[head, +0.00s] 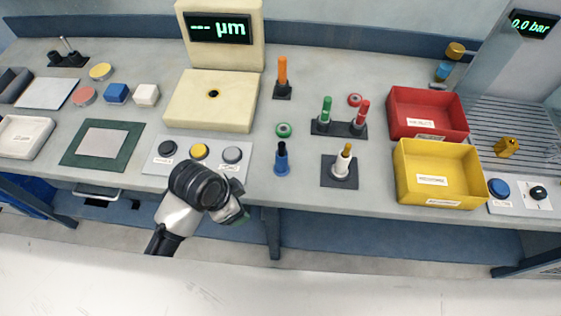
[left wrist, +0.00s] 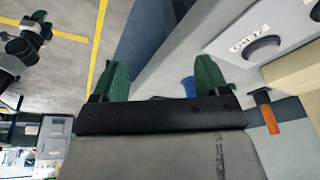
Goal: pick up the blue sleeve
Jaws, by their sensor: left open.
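The blue sleeve (head: 281,160) stands upright near the front edge of the bench in the head view, with a dark upper part and a brighter blue lower part. A small piece of blue, likely the same sleeve (left wrist: 188,87), shows between the fingers in the left wrist view, partly hidden behind my gripper. My left gripper (head: 240,213) is at the bench's front edge, to the left of the sleeve and lower in the picture. Its green fingers (left wrist: 158,80) are spread apart with nothing between them in contact.
A button panel (head: 178,166) lies left of the sleeve and a gauge block (head: 205,115) behind it. A green ring (head: 284,130) is just behind the sleeve. A dark square base with a white-and-yellow peg (head: 345,162) stands to its right. Red (head: 420,128) and yellow (head: 430,190) bins are farther right.

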